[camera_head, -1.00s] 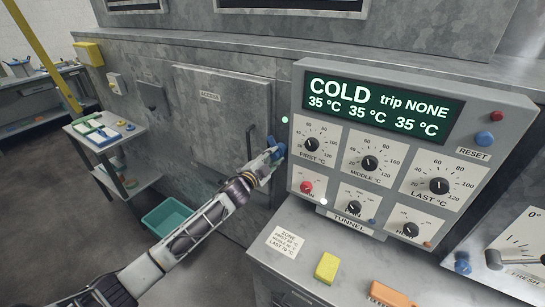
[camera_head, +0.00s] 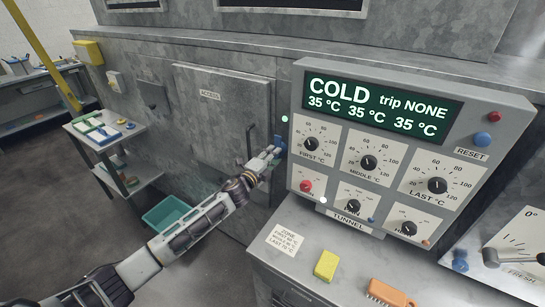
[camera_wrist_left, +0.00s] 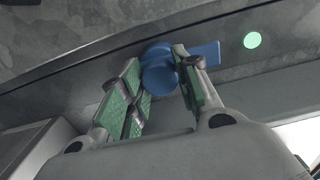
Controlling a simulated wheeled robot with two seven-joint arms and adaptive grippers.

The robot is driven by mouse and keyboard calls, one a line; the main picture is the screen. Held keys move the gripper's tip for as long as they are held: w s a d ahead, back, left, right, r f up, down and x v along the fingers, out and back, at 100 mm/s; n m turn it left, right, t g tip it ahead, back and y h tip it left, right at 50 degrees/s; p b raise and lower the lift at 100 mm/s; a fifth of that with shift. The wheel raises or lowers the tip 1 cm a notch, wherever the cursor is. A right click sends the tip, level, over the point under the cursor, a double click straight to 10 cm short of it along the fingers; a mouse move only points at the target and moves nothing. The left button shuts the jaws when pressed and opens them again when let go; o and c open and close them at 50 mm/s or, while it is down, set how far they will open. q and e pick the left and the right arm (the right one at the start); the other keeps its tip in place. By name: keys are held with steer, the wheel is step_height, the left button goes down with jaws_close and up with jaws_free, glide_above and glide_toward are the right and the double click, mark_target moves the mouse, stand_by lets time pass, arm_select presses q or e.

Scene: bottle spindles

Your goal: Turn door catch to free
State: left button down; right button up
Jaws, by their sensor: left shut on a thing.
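The blue door catch (camera_head: 279,142) is on the grey metal wall just right of the access door (camera_head: 225,112). In the head view its blue part stands about upright, below a small green light (camera_head: 284,119). My left gripper (camera_head: 270,154) reaches it from the lower left and is shut on it. In the left wrist view the catch (camera_wrist_left: 157,72) shows a round hub and a flat bar pointing right, towards the green light (camera_wrist_left: 252,40). The green-padded fingers of my left gripper (camera_wrist_left: 162,78) sit on either side of it. My right gripper is out of view.
A control panel (camera_head: 330,215) with a COLD display and several dials stands close right of the catch. The door's dark handle (camera_head: 250,143) is just left.

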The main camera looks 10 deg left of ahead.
arm_select(q)
steer(key=shift+f, duration=0.1)
steer(key=c, duration=1)
jaws_free()
steer(key=shift+c, duration=0.2)
steer(key=v, duration=1.2)
steer(key=shift+n, duration=0.3)
stand_by(0.3)
